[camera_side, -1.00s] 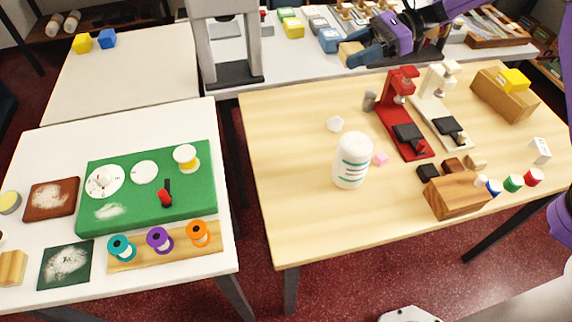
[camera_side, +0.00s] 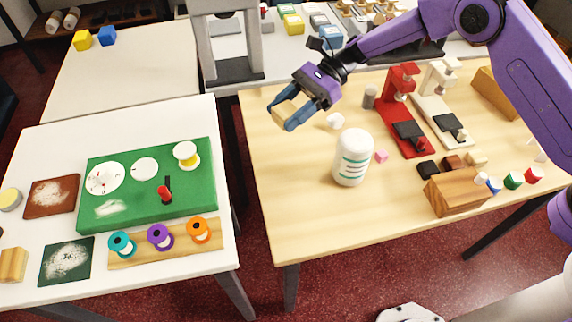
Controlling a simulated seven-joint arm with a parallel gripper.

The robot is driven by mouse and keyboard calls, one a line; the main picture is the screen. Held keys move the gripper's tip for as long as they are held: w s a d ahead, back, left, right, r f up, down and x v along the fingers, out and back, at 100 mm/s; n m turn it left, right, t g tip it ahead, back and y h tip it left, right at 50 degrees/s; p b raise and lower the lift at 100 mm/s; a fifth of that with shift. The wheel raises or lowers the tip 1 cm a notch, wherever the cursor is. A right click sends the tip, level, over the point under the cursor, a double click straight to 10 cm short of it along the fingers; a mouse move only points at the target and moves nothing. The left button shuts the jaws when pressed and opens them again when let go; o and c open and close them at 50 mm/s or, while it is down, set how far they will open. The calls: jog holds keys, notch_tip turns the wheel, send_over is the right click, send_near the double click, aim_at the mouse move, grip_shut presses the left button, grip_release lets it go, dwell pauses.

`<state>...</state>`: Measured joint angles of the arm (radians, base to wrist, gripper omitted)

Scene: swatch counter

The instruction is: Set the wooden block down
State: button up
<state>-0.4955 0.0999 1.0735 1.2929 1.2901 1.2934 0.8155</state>
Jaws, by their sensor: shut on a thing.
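The wooden block (camera_side: 288,112) is a small pale tan block held between the blue fingers of my gripper (camera_side: 285,116). The gripper is shut on it, and the fingers hide part of its sides. The gripper hangs over the back left part of the wood-topped table (camera_side: 300,200), and the block appears to be held above the tabletop. I cannot tell its exact height.
A white bottle (camera_side: 352,157) and a white faceted piece (camera_side: 335,120) stand right of the gripper. Red (camera_side: 406,115) and white (camera_side: 437,105) stands, and a larger wooden block (camera_side: 457,192), are further right. The table's left part is clear. A green board (camera_side: 150,185) lies on the white table.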

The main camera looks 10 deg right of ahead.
aim_at(288, 165)
notch_tip(288, 165, down, 16)
jog(key=shift+r, duration=0.2)
dwell(0.4)
jog(key=shift+f, duration=0.15)
jog(key=o, duration=1)
jog(key=v, duration=1.2)
jog(key=shift+s+r, duration=0.1)
jog(key=shift+r, duration=0.15)
